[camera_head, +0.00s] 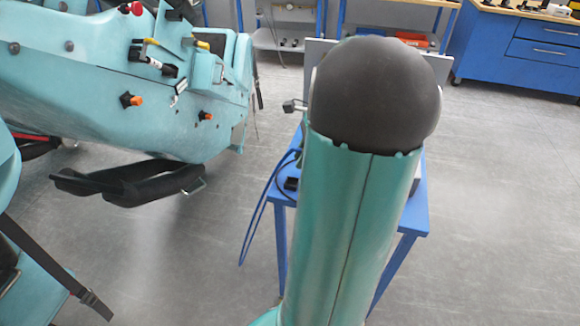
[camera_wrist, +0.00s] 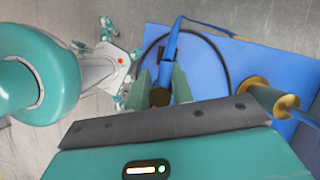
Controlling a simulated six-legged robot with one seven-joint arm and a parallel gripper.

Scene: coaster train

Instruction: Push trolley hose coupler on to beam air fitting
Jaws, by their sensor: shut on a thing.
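My gripper (camera_wrist: 160,82) is in the wrist view, its two grey-green fingers shut on the hose coupler (camera_wrist: 160,98), a dark, brass-toned piece. A blue hose (camera_wrist: 171,52) runs from the coupler towards the top of the picture. The gripper is over the blue trolley (camera_wrist: 205,52). In the head view my arm hides the gripper and much of the trolley (camera_head: 412,212). The blue hose (camera_head: 256,212) hangs in a loop off the trolley's left side. I cannot tell which part is the beam air fitting.
A teal train car (camera_head: 75,75) with orange-tipped fittings (camera_head: 131,100) and yellow-handled parts (camera_head: 195,43) stands at the left. A brass-coloured cylinder (camera_wrist: 257,86) is right of my gripper. A blue cabinet (camera_head: 510,50) is at the back right. Grey floor lies open between car and trolley.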

